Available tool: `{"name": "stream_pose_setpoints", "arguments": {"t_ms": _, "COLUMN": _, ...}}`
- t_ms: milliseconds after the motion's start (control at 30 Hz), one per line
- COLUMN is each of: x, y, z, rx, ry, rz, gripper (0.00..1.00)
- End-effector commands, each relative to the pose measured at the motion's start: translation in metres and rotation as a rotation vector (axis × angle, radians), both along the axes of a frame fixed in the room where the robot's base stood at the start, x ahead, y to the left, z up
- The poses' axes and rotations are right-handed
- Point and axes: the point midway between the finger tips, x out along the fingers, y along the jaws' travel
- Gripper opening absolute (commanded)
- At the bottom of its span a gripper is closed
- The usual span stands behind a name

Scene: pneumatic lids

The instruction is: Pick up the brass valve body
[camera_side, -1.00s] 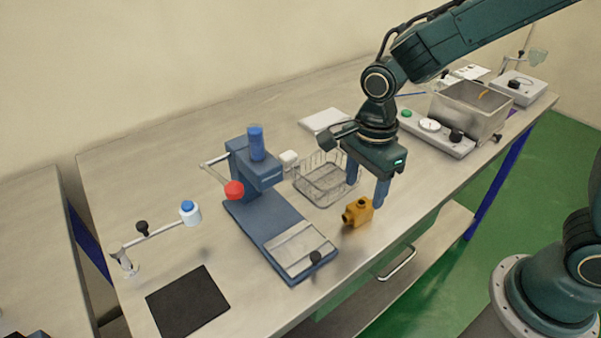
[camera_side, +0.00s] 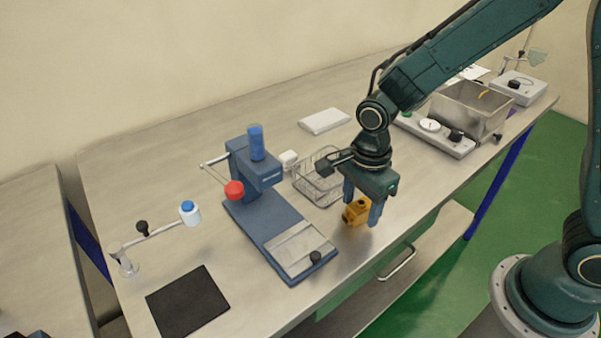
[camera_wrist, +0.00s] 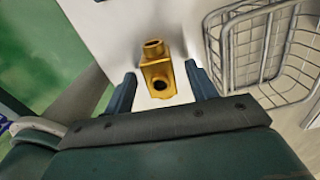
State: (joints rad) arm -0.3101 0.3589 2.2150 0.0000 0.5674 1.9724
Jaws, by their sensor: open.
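The brass valve body (camera_side: 355,211) is a small gold block with round ports, resting on the metal table near its front edge. In the wrist view the valve body (camera_wrist: 158,70) lies between and ahead of the two fingers, with one port facing up. My gripper (camera_side: 361,208) points down right at the valve body, and one finger hides part of it in the side view. The gripper also shows in the wrist view (camera_wrist: 162,88), with its fingers apart and a visible gap on each side of the valve body.
A wire basket (camera_side: 304,188) stands close behind the gripper; it also shows in the wrist view (camera_wrist: 215,45). A blue press (camera_side: 262,225) with a red knob stands to the left. A black mat (camera_side: 188,301) lies at front left. The table's front edge is near.

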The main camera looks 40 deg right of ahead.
Motion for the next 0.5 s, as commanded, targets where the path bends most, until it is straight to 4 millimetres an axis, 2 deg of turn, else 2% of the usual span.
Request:
{"name": "stream_pose_setpoints", "arguments": {"t_ms": 300, "x": 0.0001, "y": 0.0000, "z": 0.0003, "rx": 0.000, "ry": 0.000, "rz": 0.000, "gripper": 0.54}}
{"name": "stream_pose_setpoints", "arguments": {"t_ms": 500, "x": 0.0001, "y": 0.0000, "z": 0.0004, "rx": 0.000, "ry": 0.000, "rz": 0.000, "gripper": 0.15}}
